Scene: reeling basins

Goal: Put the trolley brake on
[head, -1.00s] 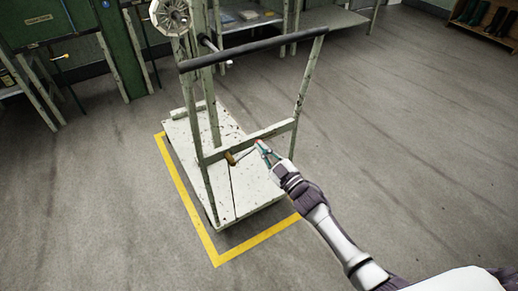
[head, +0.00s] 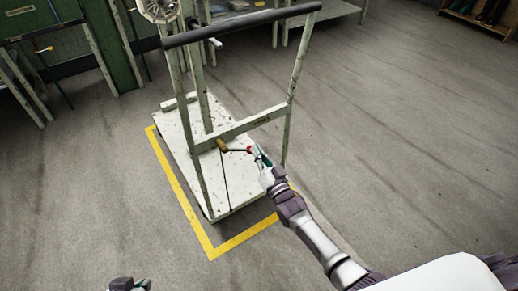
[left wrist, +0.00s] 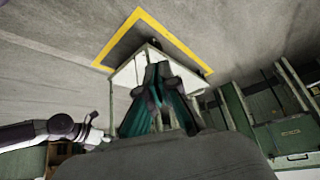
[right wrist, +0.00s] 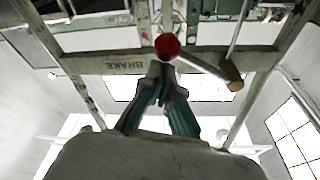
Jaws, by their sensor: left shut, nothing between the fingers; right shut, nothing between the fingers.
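The trolley (head: 228,190) is a pale, worn flatbed with an upright frame and dark handlebar. Its brake lever (head: 237,149) sits at the crossbar, with a brass-coloured pivot and a red knob. In the right wrist view the red knob (right wrist: 168,46) is just beyond my fingertips, below the crossbar marked BRAKE (right wrist: 124,65). My right gripper (head: 257,156) is shut and empty, beside the knob; I cannot tell whether it touches. The right wrist view shows its closed fingers (right wrist: 161,80). My left gripper (head: 130,284) is at the bottom edge; its fingers (left wrist: 160,78) are shut and empty.
Yellow floor tape (head: 178,195) runs around part of the trolley. Green machinery and benches (head: 108,50) stand behind at the left, and a low shelf (head: 480,18) at the back right. The grey floor to the right is clear.

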